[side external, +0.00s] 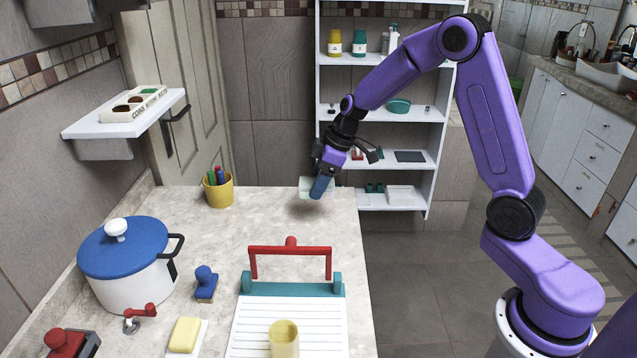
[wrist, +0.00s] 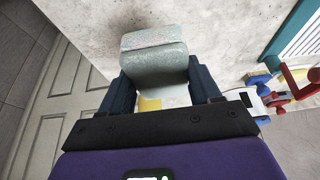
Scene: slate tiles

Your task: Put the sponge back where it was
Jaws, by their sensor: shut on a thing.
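My gripper (side external: 320,188) is shut on a pale grey-green block with a speckled face, which looks like the sponge (side external: 306,184). It is held above the far right end of the stone counter, with a soft shadow on the counter below. In the wrist view the sponge (wrist: 154,60) sits between the two dark blue fingers of my gripper (wrist: 161,88), with a yellow and white patch showing near its base. A yellow block (side external: 186,335) lies on a small white dish at the counter's front; I cannot tell if it is soap or another sponge.
A yellow cup with pens (side external: 219,190) stands left of my gripper. A blue-lidded pot (side external: 126,270), a blue stamp (side external: 206,284) and a white ribbed board with a red handle (side external: 290,312) are nearer. A shelf unit (side external: 432,185) stands behind. The counter around the shadow is clear.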

